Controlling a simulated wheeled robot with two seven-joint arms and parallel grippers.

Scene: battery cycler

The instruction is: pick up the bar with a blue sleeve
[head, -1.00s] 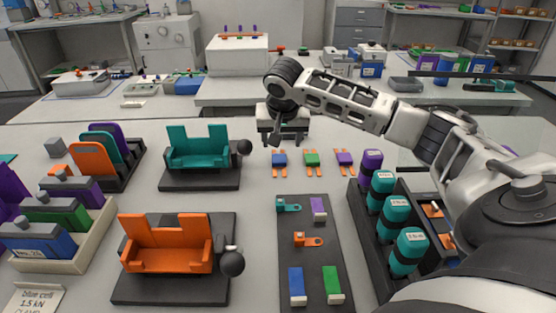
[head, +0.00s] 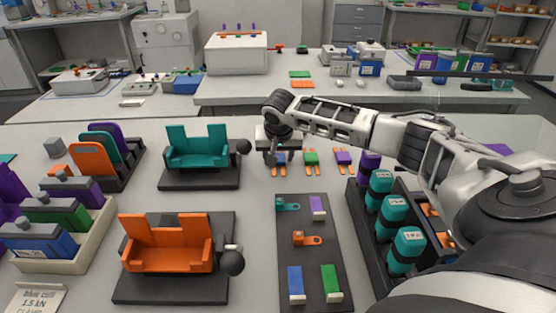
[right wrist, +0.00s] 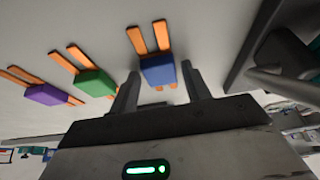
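The bar with a blue sleeve (head: 281,158) lies on the pale bench, with orange strips sticking out of its blue block. It is partly behind my right gripper (head: 271,158) in the head view. In the right wrist view the blue-sleeved bar (right wrist: 158,70) lies ahead of and between the two fingers of my right gripper (right wrist: 160,82). The fingers are spread wide and empty. I cannot tell how far above the bar they are. My left gripper is not in view.
Bars with a green sleeve (head: 311,157) and a purple sleeve (head: 343,156) lie to the right. A teal fixture (head: 197,148) on a dark base (head: 190,181) stands to the left. A dark mat (head: 312,265) with small parts lies in front.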

